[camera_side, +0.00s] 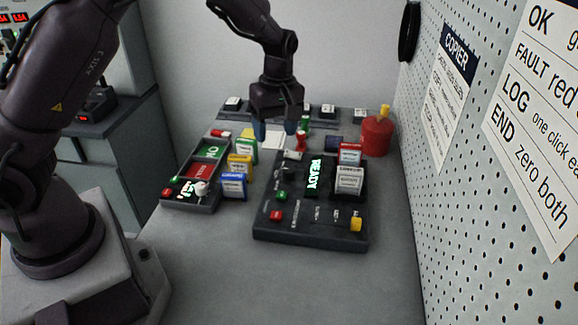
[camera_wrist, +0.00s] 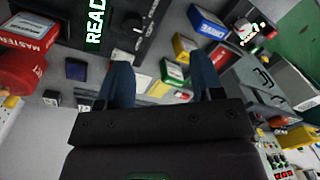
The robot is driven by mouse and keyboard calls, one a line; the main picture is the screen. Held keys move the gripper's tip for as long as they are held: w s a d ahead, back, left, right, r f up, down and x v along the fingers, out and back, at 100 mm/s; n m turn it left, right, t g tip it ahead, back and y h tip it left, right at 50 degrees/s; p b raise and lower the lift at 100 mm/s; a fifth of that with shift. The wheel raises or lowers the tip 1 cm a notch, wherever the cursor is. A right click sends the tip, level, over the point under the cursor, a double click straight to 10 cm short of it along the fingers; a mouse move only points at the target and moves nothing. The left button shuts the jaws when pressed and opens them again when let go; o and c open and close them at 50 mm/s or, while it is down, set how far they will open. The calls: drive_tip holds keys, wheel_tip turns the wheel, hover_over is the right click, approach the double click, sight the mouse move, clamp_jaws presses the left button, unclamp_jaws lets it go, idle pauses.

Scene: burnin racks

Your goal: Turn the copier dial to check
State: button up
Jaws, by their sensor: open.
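The black copier box (camera_side: 262,228) stands mid-table in the side view, with a lit READY display (camera_side: 314,176). A pale-topped knob (camera_side: 292,155) sits at its far left corner and looks like the dial; its setting is too small to read. In the wrist view, a dark knob with a light mark (camera_wrist: 134,23) shows beside the READY display (camera_wrist: 95,20). My gripper (camera_side: 275,129) is open and empty, fingers pointing down, just beyond the box's far left corner, apart from the knob. In the wrist view my gripper (camera_wrist: 162,82) has its blue fingers spread.
Red, yellow, blue and green cartridges stand nearby, including a yellow one (camera_side: 240,163) and a blue one (camera_side: 233,186). A dark tray (camera_side: 205,207) lies left. A red canister (camera_side: 376,136) stands right, near the pegboard wall (camera_side: 440,230). The front table is clear.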

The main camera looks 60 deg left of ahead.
sight(289, 169)
drive_tip(key=w+f+n, duration=0.1)
drive_tip(key=f+n, duration=0.1)
drive_tip(key=f, duration=0.2)
drive_tip(key=w+f+n, duration=0.1)
drive_tip(key=f+n, duration=0.1)
drive_tip(key=f, duration=0.2)
drive_tip(key=w+f+n+t, duration=0.1)
drive_tip(key=f+n, duration=0.1)
drive_tip(key=f, duration=0.2)
drive_tip(key=shift+w+a+f, duration=0.1)
drive_tip(key=shift+w+a, duration=0.1)
drive_tip(key=shift+w, duration=0.2)
drive_tip(key=c, duration=0.9)
